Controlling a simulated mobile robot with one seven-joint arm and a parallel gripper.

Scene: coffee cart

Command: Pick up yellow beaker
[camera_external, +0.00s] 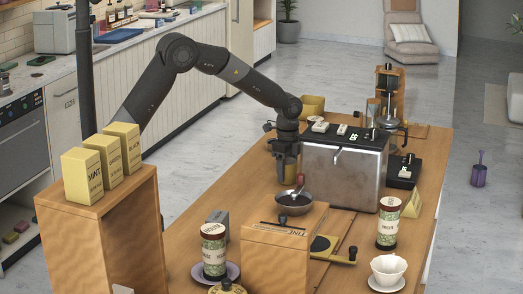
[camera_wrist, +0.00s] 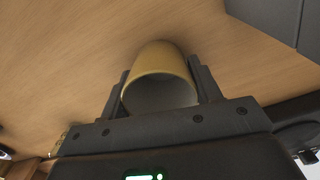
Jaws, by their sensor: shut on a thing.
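In the external view my gripper (camera_external: 286,155) points down at the left side of the metal coffee machine. The beaker (camera_external: 290,174) shows there only in part, low between the fingers. I cannot tell whether its base touches the wooden top.
The metal coffee machine (camera_external: 343,172) stands close on the right. A dark bowl (camera_external: 294,204) with a red-handled tool is just in front. A yellow container (camera_external: 312,106) stands behind my wrist. Labelled jars (camera_external: 213,250) and a white cup (camera_external: 388,270) are nearer the camera.

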